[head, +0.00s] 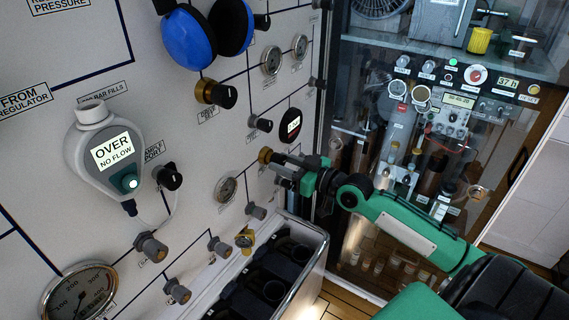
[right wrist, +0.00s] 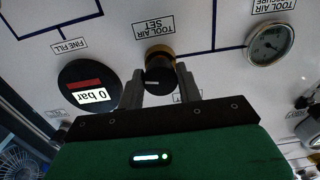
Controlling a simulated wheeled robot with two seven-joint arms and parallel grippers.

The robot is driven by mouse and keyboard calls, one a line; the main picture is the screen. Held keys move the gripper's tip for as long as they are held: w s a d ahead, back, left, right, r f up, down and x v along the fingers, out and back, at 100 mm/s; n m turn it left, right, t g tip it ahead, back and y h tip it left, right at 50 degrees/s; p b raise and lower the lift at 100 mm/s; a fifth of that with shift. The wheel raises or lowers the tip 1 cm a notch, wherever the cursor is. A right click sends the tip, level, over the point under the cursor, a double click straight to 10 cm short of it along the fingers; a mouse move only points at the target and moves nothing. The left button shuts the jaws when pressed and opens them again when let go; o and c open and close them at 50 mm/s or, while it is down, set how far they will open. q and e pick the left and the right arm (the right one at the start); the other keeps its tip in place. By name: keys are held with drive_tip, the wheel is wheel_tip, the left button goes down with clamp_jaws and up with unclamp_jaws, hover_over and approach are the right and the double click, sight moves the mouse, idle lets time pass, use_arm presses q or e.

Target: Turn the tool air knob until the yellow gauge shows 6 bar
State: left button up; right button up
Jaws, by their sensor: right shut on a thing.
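The tool air knob, black with a brass collar, shows in the right wrist view (right wrist: 160,68) under an upside-down "TOOL AIR SET" label. Its brass collar also shows in the head view (head: 265,155). My right gripper (head: 277,168) is shut on it, one finger on each side, and hides part of it. A small yellow-rimmed item (head: 245,238), perhaps the yellow gauge, is low on the panel; its reading is too small to tell. A silver-rimmed tool air gauge (right wrist: 270,43) is beside the knob in the wrist view. My left gripper is not in view.
A round "0 bar" display (right wrist: 90,86) sits close beside the gripper. The panel (head: 200,125) carries several other knobs, gauges, blue ear-cup shapes (head: 189,38) and a handheld meter reading "OVER NO FLOW" (head: 105,150). An open rack (head: 313,262) stands below; a glass-fronted cabinet is right.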

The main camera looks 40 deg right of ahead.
drive_tip(key=shift+r+m+p, duration=0.1)
drive_tip(key=shift+m+p, duration=0.25)
drive_tip(key=shift+m, duration=1.65)
drive_tip(key=o, duration=1)
drive_tip(key=shift+s, duration=0.1)
